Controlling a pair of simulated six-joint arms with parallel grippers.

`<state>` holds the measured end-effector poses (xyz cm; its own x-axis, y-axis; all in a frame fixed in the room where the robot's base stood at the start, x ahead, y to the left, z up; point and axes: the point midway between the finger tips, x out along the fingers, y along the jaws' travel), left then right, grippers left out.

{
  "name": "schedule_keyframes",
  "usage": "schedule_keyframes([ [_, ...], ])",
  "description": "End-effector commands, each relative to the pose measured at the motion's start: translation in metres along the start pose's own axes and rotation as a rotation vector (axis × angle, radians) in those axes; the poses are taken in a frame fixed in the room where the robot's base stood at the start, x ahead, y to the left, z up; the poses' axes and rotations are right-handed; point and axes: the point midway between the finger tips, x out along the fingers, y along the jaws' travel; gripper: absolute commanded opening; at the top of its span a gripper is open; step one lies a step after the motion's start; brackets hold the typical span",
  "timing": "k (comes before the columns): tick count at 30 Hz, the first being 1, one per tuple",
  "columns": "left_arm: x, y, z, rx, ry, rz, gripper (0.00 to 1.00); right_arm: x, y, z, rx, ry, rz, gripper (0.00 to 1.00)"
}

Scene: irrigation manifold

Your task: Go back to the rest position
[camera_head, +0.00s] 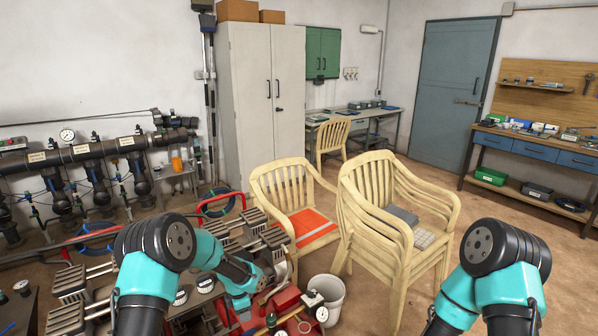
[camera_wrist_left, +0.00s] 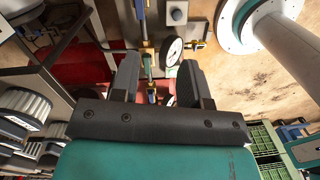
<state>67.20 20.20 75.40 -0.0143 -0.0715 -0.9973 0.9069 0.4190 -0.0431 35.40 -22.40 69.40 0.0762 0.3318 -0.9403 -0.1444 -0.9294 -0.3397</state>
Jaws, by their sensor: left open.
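My left gripper (camera_head: 250,277) is low at the centre-left of the head view, over the red equipment with valves and gauges. In the left wrist view my left gripper (camera_wrist_left: 157,84) has its two dark fingers apart, with no object held between them. Brass fittings and a white-faced gauge (camera_wrist_left: 173,51) show beyond the fingertips; I cannot tell the exact gap to them. My right arm shows at the lower right of the head view, bent at a black joint, and its gripper is out of the picture.
A white bucket (camera_head: 326,292) stands right of the left gripper. Stacked cream chairs (camera_head: 385,240) and one with an orange seat (camera_head: 312,226) stand ahead. Dark manifold pipes (camera_head: 95,148) run along the left wall. Open floor lies ahead of the right arm.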

Motion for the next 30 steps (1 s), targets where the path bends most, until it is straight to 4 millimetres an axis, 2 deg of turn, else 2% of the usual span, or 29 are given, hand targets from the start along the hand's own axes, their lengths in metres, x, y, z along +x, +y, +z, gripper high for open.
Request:
schedule_keyframes([
  [6, 0.027, -0.041, -0.019, 0.286, -0.082, -0.040, 0.41, 0.000, 0.000, 0.000, 0.000, 0.000, 0.000, 0.68],
  [15, 0.052, -0.097, -0.045, 0.669, -0.195, -0.030, 0.41, 0.000, 0.000, 0.000, 0.000, 0.000, 0.000, 0.68],
  [30, 0.071, -0.191, -0.098, 1.267, -0.293, 0.097, 0.41, 0.000, 0.000, 0.000, 0.000, 0.000, 0.000, 0.68],
])
